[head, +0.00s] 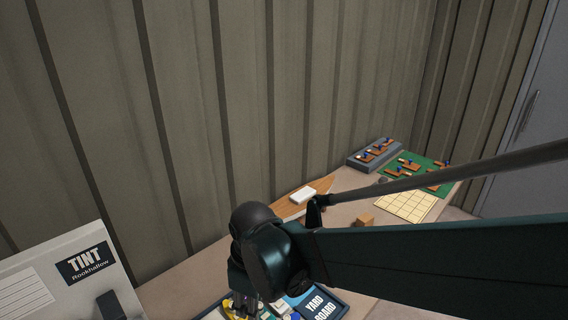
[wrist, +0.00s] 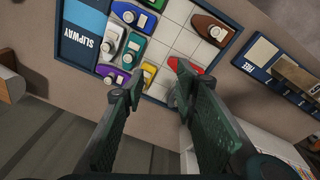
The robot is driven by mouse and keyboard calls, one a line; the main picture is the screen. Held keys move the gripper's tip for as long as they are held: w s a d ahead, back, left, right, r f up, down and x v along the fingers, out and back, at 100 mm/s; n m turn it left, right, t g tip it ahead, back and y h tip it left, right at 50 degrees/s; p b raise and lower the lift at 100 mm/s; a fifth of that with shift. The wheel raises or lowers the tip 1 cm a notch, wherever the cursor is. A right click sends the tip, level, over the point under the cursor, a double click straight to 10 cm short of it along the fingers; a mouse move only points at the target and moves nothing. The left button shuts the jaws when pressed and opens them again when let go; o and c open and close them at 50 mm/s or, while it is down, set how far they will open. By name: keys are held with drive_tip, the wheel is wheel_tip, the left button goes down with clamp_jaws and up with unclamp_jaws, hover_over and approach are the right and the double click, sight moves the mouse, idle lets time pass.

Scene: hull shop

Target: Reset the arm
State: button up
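My arm reaches in from the right in the head view and bends down. My gripper (head: 246,299) hangs over a board with toy boats, mostly hidden behind my own arm. In the wrist view my gripper (wrist: 158,82) has its two fingers apart, with nothing held between them. A red boat (wrist: 186,65) lies on the board beyond the right fingertip, partly covered by it. A yellow boat (wrist: 149,72) and a purple boat (wrist: 112,74) lie near the left fingertip. I cannot tell how high the fingers are above them.
The dark-framed board (wrist: 82,36) reads SLIPWAY and has several boats and some bare squares. In the head view a TINT box (head: 68,277) stands at left. A wooden block (head: 365,219), a pale grid (head: 405,206) and a green mat (head: 437,173) lie at right. A ribbed wall (head: 230,90) rises behind.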

drive_tip(key=s+d+r+m+t, duration=0.1)
drive_tip(key=d+r+m+t, duration=0.1)
drive_tip(key=d, duration=0.8)
drive_tip(key=s+d+r+m+t, duration=0.1)
drive_tip(key=d+r+m+t, duration=0.1)
drive_tip(key=d+r+m, duration=0.2)
drive_tip(key=s+d+r+m+t+h, duration=0.1)
drive_tip(key=d+r+m, duration=0.2)
drive_tip(key=d+m, duration=0.5)
drive_tip(key=d, duration=0.8)
drive_tip(key=shift+s+r+t, duration=0.25)
drive_tip(key=shift+s+t, duration=0.15)
